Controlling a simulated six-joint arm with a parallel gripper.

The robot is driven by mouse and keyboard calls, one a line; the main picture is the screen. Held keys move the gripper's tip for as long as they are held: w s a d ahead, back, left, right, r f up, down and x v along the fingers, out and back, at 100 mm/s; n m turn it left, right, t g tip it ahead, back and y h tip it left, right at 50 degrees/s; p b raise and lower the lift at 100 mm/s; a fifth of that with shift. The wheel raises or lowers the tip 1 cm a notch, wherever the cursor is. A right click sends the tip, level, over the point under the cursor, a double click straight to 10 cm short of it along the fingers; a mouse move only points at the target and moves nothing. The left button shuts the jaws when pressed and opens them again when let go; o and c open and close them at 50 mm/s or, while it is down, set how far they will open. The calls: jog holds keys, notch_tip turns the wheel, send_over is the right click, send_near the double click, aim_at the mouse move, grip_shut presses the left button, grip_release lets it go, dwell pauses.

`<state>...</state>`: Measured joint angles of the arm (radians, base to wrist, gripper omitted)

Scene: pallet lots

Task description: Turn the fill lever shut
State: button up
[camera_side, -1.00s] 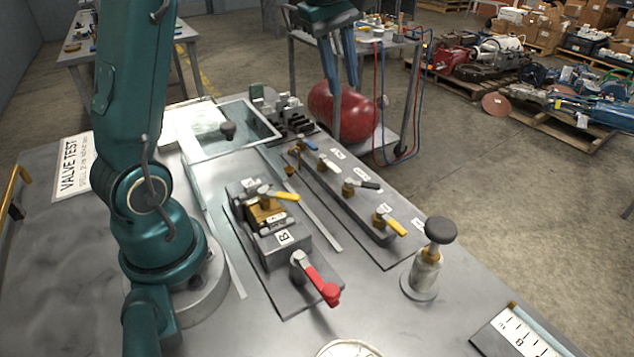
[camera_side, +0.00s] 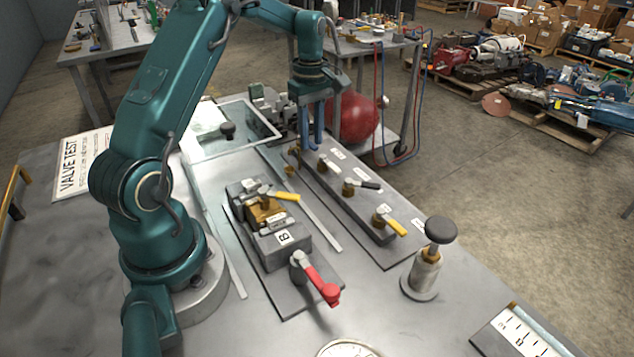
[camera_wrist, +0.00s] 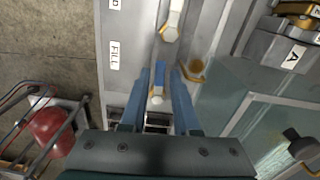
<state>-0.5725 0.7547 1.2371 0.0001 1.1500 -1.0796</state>
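The fill lever is the small blue handle (camera_wrist: 157,95) beside the FILL label (camera_wrist: 115,54) in the wrist view. It is at the far end of the valve manifold (camera_side: 345,195); in the side view my gripper hides most of it. My gripper (camera_side: 312,148) points down over that end. In the wrist view my gripper (camera_wrist: 161,74) is open, with one blue finger on each side of the lever and gaps between. I cannot tell whether the fingertips are down at the lever's height or touch it.
On the same manifold are a white lever (camera_side: 329,166), a black lever (camera_side: 370,185) and a yellow lever (camera_side: 397,228). A block with a red lever (camera_side: 322,285) stands nearer. A plunger with a black knob (camera_side: 440,230) stands right. A glass-covered tray (camera_side: 262,118) lies left of my gripper.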

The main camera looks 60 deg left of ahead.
grip_shut()
jog(key=shift+s+m, duration=0.2)
jog(key=shift+m, duration=0.4)
grip_release()
jog(key=shift+r, duration=0.1)
jog(key=shift+r, duration=2.45)
